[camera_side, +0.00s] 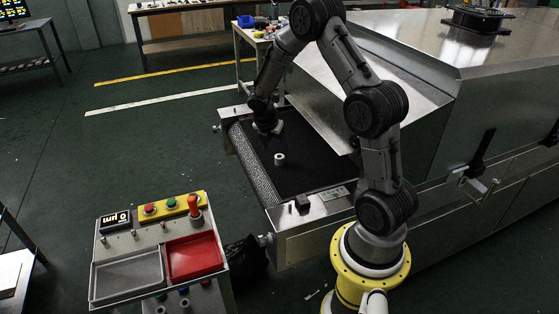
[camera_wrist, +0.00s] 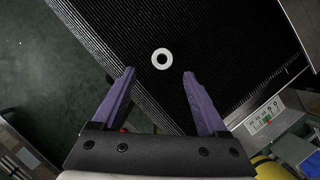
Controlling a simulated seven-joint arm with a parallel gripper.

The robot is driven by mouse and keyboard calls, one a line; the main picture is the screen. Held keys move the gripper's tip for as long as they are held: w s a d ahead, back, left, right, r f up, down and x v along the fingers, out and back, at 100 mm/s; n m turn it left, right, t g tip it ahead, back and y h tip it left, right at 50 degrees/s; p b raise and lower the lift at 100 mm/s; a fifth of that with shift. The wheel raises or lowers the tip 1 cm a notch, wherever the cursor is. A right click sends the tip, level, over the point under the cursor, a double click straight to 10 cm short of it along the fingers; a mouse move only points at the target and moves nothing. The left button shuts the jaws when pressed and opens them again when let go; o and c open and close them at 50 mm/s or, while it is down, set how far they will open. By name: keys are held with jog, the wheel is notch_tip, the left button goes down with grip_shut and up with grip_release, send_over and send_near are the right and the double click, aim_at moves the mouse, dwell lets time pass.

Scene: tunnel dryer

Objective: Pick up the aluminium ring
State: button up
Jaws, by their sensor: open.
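The aluminium ring (camera_wrist: 162,59) is a small pale ring lying on the black ribbed conveyor belt, with its dark centre hole showing in the wrist view. In the side view the ring (camera_side: 279,159) looks like a short light cylinder on the belt (camera_side: 310,170). My gripper (camera_wrist: 159,72) is open, its two purple fingers spread apart. In the wrist view the ring appears just beyond the fingertips, between their lines, with nothing held. In the side view my gripper (camera_side: 268,128) hangs over the belt, behind the ring; its fingers are too dark to make out there.
The dryer's metal housing (camera_side: 440,90) stands right of the belt. A control stand (camera_side: 160,238) with a grey tray (camera_side: 128,276) and a red tray (camera_side: 194,257) is at the front left. A small dark block (camera_side: 302,203) sits on the conveyor's near edge. The belt around the ring is clear.

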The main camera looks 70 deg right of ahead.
aim_at(279, 155)
jog(key=shift+x, duration=3.1)
jog(key=shift+s+d, duration=0.15)
jog(key=shift+r, duration=0.1)
grip_shut()
